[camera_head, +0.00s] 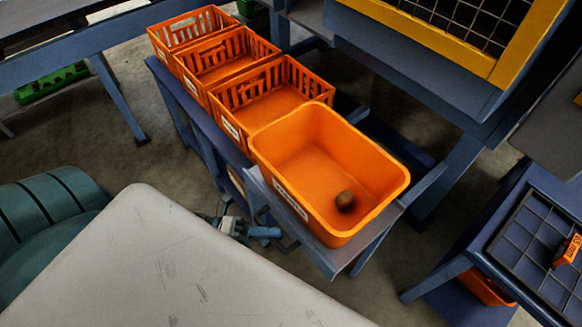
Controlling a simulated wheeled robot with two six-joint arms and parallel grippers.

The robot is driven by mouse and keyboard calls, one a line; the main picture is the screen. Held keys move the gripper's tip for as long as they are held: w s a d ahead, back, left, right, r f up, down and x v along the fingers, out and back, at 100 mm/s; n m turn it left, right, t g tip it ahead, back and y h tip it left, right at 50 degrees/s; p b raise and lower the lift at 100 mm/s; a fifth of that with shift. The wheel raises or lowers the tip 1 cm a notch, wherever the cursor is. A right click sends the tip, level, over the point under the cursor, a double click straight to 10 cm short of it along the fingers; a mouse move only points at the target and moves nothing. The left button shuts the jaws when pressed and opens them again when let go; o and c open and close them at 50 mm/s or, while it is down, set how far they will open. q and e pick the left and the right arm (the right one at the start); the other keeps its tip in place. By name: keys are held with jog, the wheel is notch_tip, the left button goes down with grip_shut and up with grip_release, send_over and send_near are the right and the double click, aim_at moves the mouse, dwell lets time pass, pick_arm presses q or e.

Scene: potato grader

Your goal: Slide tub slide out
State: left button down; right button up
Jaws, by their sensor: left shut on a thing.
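The orange tub (332,154) is solid-walled and stands upright on a blue-grey slide (345,268) at the near end of a bench. My left gripper (277,236) is low at the slide's near left side, shut on what looks like the slide's dark handle (290,246). The fingertips are small and partly hidden. My right gripper is not in view.
Three slotted orange crates (228,55) stand in a row behind the tub. A yellow-framed mesh screen (470,30) is at the upper right. A blue stand with a dark grid (540,245) is at the lower right. Bare floor lies between it and the slide.

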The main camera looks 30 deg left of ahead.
pick_arm(q)
jog(key=s, duration=0.2)
jog(key=s+a, duration=0.1)
jog(key=shift+s+a, duration=0.15)
jog(key=shift+s, duration=0.35)
jog(key=shift+f, duration=0.1)
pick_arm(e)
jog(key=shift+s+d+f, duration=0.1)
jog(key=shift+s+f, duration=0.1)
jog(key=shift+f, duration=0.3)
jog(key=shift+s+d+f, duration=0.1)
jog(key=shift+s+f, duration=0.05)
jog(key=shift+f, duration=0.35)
pick_arm(q)
jog(key=c, duration=1.5)
grip_release()
jog(key=shift+s+a, duration=0.1)
jog(key=shift+o, duration=0.5)
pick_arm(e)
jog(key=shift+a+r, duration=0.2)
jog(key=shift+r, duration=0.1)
pick_arm(q)
jog(key=shift+a, duration=0.1)
